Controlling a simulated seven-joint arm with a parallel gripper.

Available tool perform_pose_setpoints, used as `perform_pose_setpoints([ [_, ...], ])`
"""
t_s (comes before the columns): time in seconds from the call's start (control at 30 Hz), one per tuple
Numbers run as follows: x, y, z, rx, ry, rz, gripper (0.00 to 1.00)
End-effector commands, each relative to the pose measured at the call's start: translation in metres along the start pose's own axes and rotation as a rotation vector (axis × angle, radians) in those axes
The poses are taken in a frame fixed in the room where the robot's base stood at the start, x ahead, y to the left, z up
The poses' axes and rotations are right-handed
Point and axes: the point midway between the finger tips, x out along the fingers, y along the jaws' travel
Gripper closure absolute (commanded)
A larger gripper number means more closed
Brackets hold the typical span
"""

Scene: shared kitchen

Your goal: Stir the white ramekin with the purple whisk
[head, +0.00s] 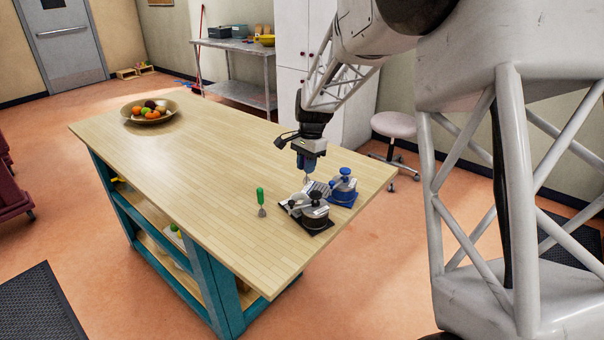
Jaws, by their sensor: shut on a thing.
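My gripper (308,163) points straight down over the right part of the wooden table and is shut on a whisk, whose grey wire head (306,179) shows below the jaws. The whisk's handle is mostly hidden between the jaws, so its purple colour is hard to make out. A small pale round dish (294,204), which may be the white ramekin, sits just below and left of the gripper, partly hidden among other items. I cannot tell whether the whisk head is inside any dish.
A green-handled whisk (261,201) stands to the left. A black-knobbed pot (315,212) on a dark mat and a blue-knobbed pot (343,187) on a blue mat are close by. A fruit bowl (129,117) is at the far left end. The table's middle (210,150) is clear.

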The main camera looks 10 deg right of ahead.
Motion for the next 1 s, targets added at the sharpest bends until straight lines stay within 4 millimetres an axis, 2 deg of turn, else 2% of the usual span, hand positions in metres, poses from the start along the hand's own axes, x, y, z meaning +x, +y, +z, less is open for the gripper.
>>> perform_pose_setpoints([
  [0.5,-0.042,-0.018,-0.073,-0.538,0.001,0.082,1.0],
  [0.7,-0.054,-0.02,-0.091,-0.678,0.001,0.103,1.0],
  [1.0,-0.063,-0.022,-0.107,-0.801,0.0,0.121,1.0],
])
